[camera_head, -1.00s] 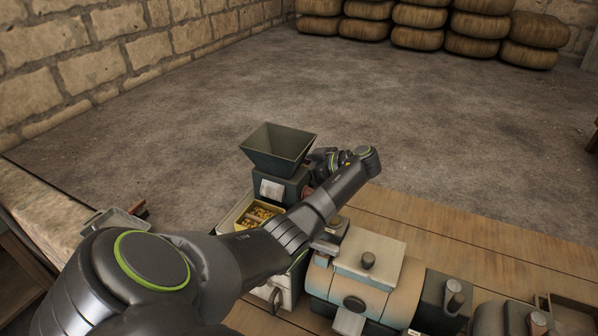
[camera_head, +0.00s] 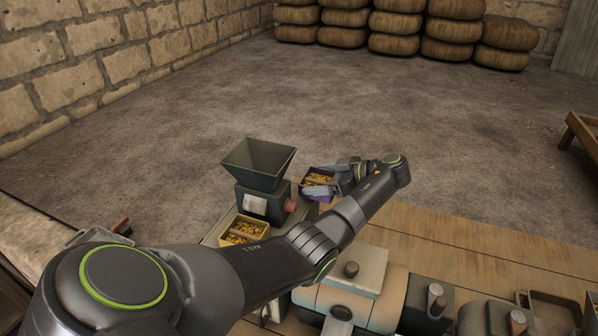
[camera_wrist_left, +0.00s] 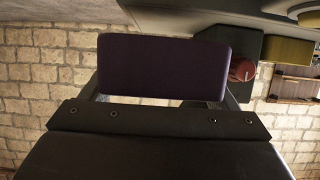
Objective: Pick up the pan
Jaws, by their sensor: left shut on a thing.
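A small purple pan (camera_head: 318,180) filled with golden-brown bits is just right of the dark hopper machine. My left gripper (camera_head: 338,178) is shut on it from the right. In the left wrist view the pan's plain dark purple side (camera_wrist_left: 163,67) spans the space between the fingers, and its contents are hidden there. Whether the pan is clear of the surface below is hard to tell. My right gripper is not in view.
The machine with a square hopper (camera_head: 257,165) and red knob stands beside the pan. A yellow box (camera_head: 244,229) of similar bits sits in front of it. A cream-and-grey machine (camera_head: 355,285) is at lower centre. Wooden planks (camera_head: 470,240) to the right are mostly clear.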

